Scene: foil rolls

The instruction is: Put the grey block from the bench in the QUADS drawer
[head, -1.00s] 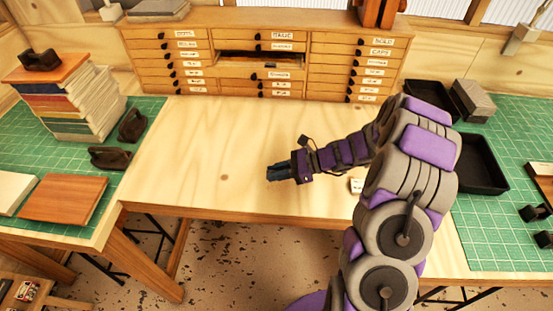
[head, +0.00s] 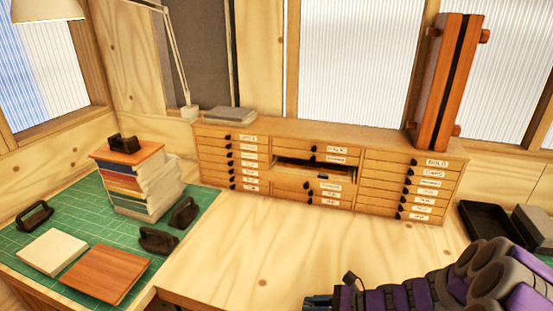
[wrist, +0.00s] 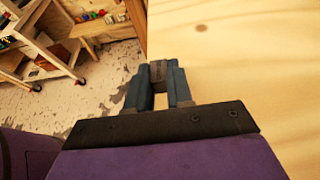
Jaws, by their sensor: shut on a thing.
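My gripper (wrist: 155,88) is shut on a small grey block (wrist: 158,70), which shows between the two blue-grey fingertips in the wrist view. In the head view my gripper (head: 318,301) is at the bottom edge, over the front of the bench, and the block cannot be made out. The wooden drawer cabinet (head: 300,200) stands at the back of the bench, well beyond my gripper. One drawer (head: 315,174) in its middle column is pulled out, with a dark opening above it. The labels are too small to tell which reads QUADS.
The bare wooden bench top (head: 260,250) is clear between my arm and the cabinet. A stack of books (head: 140,185) and dark handled blocks (head: 158,240) lie on the left green mat. A black tray (head: 482,222) is at the right. A wooden press (head: 440,85) stands on the cabinet.

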